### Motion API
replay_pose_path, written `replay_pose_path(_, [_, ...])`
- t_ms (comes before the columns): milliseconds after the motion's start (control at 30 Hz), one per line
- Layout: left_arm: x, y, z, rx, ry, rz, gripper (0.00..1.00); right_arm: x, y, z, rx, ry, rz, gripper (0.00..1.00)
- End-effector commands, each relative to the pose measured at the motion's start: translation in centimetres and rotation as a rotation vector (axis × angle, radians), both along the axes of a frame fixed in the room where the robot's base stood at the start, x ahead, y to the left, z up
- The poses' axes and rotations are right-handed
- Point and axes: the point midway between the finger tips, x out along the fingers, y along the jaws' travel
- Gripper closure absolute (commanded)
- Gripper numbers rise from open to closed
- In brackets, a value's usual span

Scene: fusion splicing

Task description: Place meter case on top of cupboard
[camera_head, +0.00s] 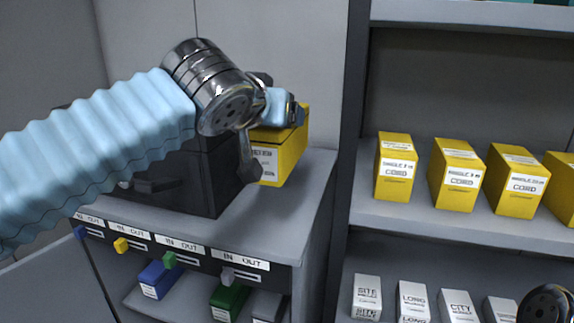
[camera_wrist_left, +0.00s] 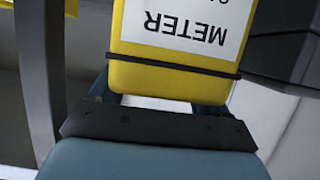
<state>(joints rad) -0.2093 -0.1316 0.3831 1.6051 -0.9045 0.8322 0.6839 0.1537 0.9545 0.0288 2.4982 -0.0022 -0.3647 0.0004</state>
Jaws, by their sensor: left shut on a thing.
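The yellow meter case (camera_head: 292,158) has a white label and is at the right part of the cupboard (camera_head: 262,232) top. In the left wrist view the case (camera_wrist_left: 150,72) shows its label upside down, reading METER. My left gripper (camera_head: 279,106) is shut on the case near its upper end; my wrist hides part of it. I cannot tell whether the case's underside touches the cupboard top. The left gripper also shows in the left wrist view (camera_wrist_left: 163,105).
A black case (camera_head: 195,175) stands on the cupboard, left of the meter case. Yellow cord boxes (camera_head: 395,167) and white boxes (camera_head: 367,297) fill the shelves at right. A dark upright post (camera_head: 345,150) stands between. The cupboard top's front right is clear.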

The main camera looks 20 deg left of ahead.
Motion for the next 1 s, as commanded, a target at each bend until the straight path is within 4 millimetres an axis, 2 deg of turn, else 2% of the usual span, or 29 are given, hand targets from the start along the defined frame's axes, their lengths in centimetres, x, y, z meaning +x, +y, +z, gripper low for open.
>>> replay_pose_path(267, [7.5,0.6,-3.2,0.000,0.004,-0.001,1.00,0.0,0.0,1.3,0.001,0.000,0.001,1.00])
replay_pose_path(400, [9.6,0.9,-6.2,0.001,0.002,-0.001,1.00,0.0,0.0,0.9,0.001,0.000,0.001,1.00])
replay_pose_path(733, [12.1,1.1,-9.2,0.000,0.001,-0.001,1.00,0.0,0.0,0.8,0.001,0.000,0.001,1.00])
replay_pose_path(833, [12.2,1.1,-11.1,0.002,0.000,-0.001,1.00,0.0,0.0,0.1,0.000,0.000,0.001,1.00])
replay_pose_path(1000, [12.1,1.1,-12.2,0.000,-0.002,-0.001,1.00,0.0,0.0,-0.1,0.000,0.000,0.000,1.00])
